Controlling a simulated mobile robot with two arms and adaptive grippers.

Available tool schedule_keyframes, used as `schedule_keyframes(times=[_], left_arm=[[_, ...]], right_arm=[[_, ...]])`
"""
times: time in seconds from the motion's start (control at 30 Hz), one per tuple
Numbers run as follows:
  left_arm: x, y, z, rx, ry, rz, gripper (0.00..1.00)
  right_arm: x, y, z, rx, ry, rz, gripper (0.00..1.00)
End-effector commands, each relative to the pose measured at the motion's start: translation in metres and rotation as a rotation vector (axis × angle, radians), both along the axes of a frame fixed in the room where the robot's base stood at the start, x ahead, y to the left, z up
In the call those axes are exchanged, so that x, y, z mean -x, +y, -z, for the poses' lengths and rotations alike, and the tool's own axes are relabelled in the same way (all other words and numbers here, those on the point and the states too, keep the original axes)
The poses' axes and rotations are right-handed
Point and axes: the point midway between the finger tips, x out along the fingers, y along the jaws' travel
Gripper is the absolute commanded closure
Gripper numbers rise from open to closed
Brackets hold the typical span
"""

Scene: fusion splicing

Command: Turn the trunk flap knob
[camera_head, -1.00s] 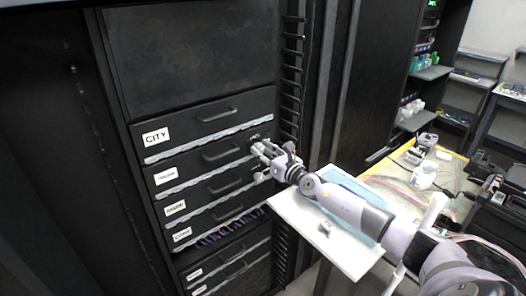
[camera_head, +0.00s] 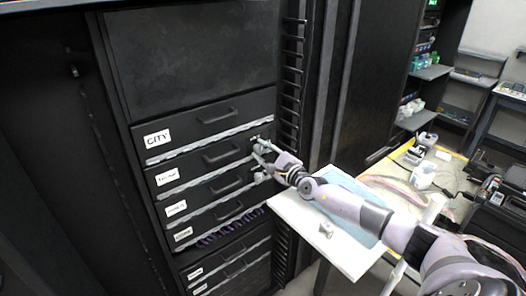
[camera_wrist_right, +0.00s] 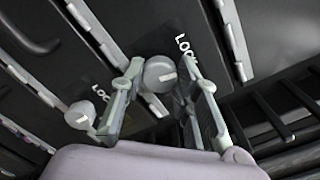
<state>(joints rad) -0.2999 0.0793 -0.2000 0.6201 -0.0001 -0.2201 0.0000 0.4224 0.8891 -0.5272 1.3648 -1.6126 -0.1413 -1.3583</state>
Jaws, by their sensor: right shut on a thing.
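The trunk flap knob (camera_wrist_right: 160,73) is a round grey knob with a white mark, beside a LOCK label in the right wrist view. My right gripper (camera_wrist_right: 163,88) has one finger on each side of this knob and is shut on it. In the head view, my right gripper (camera_head: 261,149) is at the right end of the second labelled flap (camera_head: 224,152), where it mostly hides the knob. That flap's label (camera_head: 167,177) is too blurred to read surely. The flap looks closed. My left gripper is out of view.
A second grey knob (camera_wrist_right: 81,115) sits close to the left finger in the right wrist view. The CITY flap (camera_head: 215,116) is above, and more flaps are below. A white tabletop (camera_head: 352,267) lies under my right arm.

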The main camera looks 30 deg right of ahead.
Motion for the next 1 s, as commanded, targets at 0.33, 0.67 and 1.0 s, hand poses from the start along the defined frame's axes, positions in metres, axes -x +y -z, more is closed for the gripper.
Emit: schedule_keyframes(times=[0.33, 0.67, 1.0], left_arm=[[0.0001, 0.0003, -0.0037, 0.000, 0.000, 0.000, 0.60], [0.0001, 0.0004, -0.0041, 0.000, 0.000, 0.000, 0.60], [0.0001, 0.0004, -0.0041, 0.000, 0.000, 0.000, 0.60]], right_arm=[[0.0000, 0.0002, 0.0005, 0.159, -0.011, 0.000, 0.99], [0.0000, 0.0004, 0.0009, 0.196, -0.015, -0.001, 0.99], [0.0001, 0.0004, 0.0010, 0.195, -0.015, -0.001, 0.67]])
